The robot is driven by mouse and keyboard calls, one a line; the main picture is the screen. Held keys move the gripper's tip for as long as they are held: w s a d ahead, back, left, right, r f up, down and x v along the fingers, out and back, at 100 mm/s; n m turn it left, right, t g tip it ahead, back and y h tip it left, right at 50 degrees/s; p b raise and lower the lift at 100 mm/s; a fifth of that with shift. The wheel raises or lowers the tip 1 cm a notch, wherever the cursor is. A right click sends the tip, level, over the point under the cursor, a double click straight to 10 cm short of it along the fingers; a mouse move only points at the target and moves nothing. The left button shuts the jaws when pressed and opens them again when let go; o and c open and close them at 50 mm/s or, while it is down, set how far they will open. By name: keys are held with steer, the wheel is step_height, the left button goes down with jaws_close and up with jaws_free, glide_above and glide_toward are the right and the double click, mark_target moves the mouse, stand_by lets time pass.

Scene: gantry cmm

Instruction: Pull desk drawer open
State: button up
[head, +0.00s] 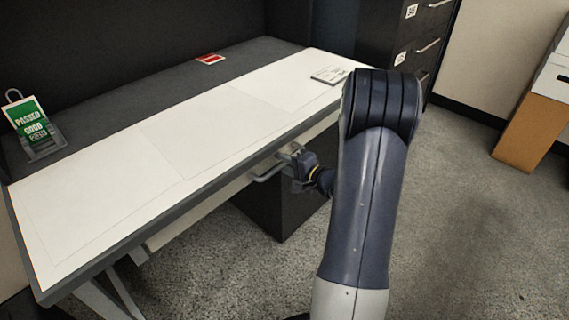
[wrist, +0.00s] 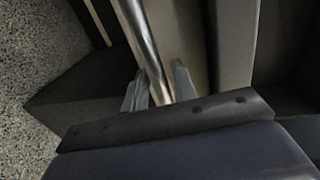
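The desk (head: 95,210) has a white top sheet and a dark frame. Under its front edge is a pale desk drawer front (head: 205,205) with a metal bar handle (head: 266,176). My gripper (head: 286,153) is at the right part of this handle. In the wrist view the handle (wrist: 140,35) runs between the two grey fingers of my gripper (wrist: 160,88), with little or no gap on either side, so it looks shut on the bar. Any opening of the drawer is hard to judge, as the desk edge hides its top.
A dark pedestal (head: 285,215) stands under the desk behind my gripper. A dark filing cabinet (head: 400,40) stands at the back right, and an orange and white box (head: 530,130) at the far right. A green sign (head: 32,125) stands on the desk. Carpet in front is clear.

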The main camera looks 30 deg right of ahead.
jaws_close()
steer(key=shift+s, duration=0.1)
